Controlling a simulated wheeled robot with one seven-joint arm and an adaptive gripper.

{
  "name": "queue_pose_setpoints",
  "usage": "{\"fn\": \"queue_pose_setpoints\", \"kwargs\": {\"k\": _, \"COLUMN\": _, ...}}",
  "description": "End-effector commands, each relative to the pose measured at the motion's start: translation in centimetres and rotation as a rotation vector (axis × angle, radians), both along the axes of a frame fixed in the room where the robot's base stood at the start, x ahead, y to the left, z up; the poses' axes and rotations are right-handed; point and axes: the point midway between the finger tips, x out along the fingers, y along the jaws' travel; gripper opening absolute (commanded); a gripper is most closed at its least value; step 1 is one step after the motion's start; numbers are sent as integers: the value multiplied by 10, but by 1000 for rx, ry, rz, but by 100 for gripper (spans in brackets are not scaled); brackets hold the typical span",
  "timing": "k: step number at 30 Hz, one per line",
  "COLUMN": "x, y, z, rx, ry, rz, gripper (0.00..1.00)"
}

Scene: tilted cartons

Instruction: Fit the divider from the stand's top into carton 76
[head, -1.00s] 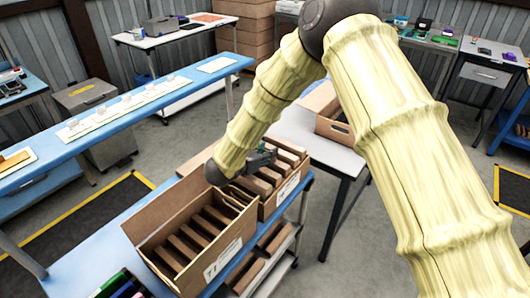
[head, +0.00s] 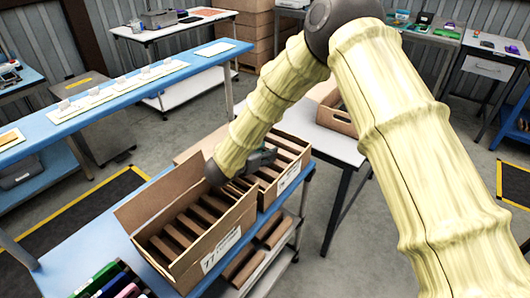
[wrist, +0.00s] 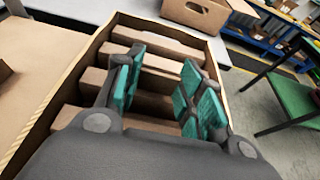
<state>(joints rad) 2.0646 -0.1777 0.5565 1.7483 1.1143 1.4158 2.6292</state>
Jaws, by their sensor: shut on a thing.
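My gripper (head: 262,158) is low over the rear carton (head: 287,180), mostly hidden by my arm in the head view. In the wrist view, its teal-padded fingers (wrist: 163,88) straddle brown dividers inside this carton (wrist: 45,125). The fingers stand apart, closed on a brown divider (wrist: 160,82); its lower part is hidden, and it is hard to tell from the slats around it. The rear carton's label is too small to read surely. The front carton (head: 222,248) is labelled 77, has a raised flap and holds several upright dividers.
Both cartons stand tilted on a blue-topped stand (head: 75,240) with a lower shelf of brown pieces (head: 245,262). Coloured binders (head: 105,282) lie at its near end. A grey table with an open cardboard box (head: 335,118) stands close behind the rear carton.

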Motion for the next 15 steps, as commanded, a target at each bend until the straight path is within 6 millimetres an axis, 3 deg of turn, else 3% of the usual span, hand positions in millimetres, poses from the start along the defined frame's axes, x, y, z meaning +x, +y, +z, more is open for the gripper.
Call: {"fn": "queue_pose_setpoints", "kwargs": {"k": 15, "x": 0, "y": 0, "z": -29, "rx": 0, "ry": -1, "rz": 0, "gripper": 1}}
